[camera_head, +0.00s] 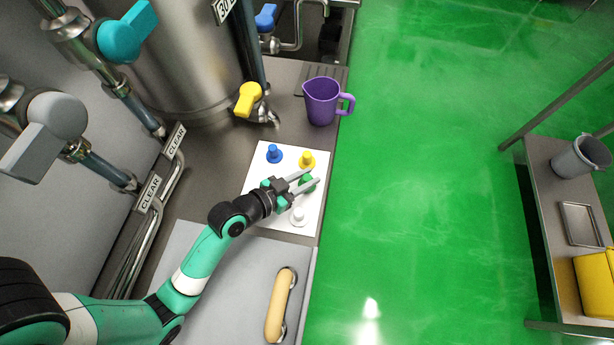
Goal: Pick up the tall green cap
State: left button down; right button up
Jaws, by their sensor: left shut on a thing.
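The green cap (308,183) stands on a white mat (258,200) on the steel counter, partly hidden by my left gripper. My left gripper (309,182) reaches in from the left with its two fingers around the green cap, shut on it. The cap looks to be at or just above the mat; I cannot tell whether it touches. A yellow cap (307,159) stands just behind it, a blue cap (273,153) to the back left, and a white cap (298,215) in front. My right gripper is not in view.
A purple jug (322,102) stands on the counter behind the mat. A yellow-handled tap (248,98) and a steel tank (185,60) are at the back left. A wooden-looking handle (280,305) lies in front. Green floor is open to the right, before a side table (555,215).

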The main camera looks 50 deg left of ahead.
aim_at(307, 178)
pick_arm(q)
notch_tip(307, 178, up, 10)
jog(key=p, duration=0.6)
jog(key=shift+r, duration=0.1)
dwell(1.2)
